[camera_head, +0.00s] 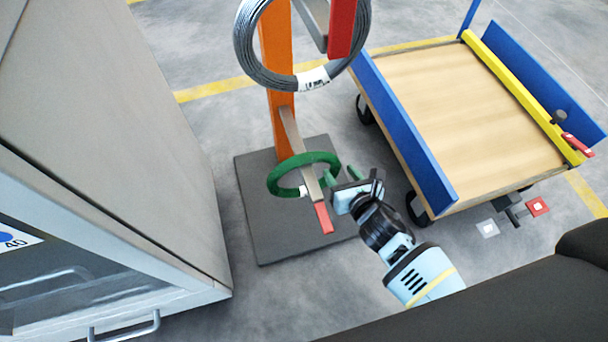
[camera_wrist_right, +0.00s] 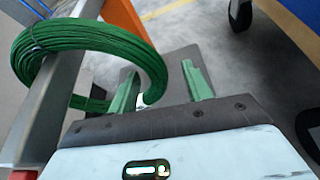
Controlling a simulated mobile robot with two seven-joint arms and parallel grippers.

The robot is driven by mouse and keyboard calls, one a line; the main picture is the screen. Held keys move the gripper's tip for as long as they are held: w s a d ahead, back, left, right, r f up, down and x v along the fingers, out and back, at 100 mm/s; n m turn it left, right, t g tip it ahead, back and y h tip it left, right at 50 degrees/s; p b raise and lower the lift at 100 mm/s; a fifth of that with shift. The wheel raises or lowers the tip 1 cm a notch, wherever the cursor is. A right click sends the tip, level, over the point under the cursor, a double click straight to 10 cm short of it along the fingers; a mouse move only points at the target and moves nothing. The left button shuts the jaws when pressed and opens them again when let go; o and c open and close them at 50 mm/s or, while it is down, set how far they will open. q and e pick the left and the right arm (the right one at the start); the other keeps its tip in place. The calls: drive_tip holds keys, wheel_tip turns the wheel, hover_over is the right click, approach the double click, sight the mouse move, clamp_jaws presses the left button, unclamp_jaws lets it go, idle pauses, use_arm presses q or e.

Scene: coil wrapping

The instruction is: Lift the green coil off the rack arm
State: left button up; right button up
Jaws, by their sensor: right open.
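The green coil (camera_head: 285,167) hangs around the lower rack arm (camera_head: 308,180), a grey bar with a red tip (camera_head: 324,217). My right gripper (camera_head: 340,177) is open at the coil's right side, beside the rack arm. In the right wrist view the green coil (camera_wrist_right: 95,38) arches from the upper left down to my right gripper (camera_wrist_right: 160,88). Its green fingers stand apart, with the coil near the left finger. I cannot tell whether they touch. My left gripper is not in view.
A grey wire coil (camera_head: 247,62) hangs on the upper rack arm. The orange post (camera_head: 277,60) stands on a dark base plate (camera_head: 270,245). A cart (camera_head: 460,110) with blue sides stands right, and a grey cabinet (camera_head: 110,130) stands left.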

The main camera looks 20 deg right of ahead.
drive_tip(key=b+x, duration=0.3)
drive_tip(key=x, duration=0.1)
drive_tip(key=shift+w+a+f, duration=0.15)
drive_tip(key=shift+a, duration=0.1)
drive_tip(key=shift+w+f+b, duration=0.1)
drive_tip(key=shift+w+b, duration=0.2)
drive_tip(key=shift+w, duration=0.1)
clamp_jaws()
drive_tip(key=shift+a, duration=0.1)
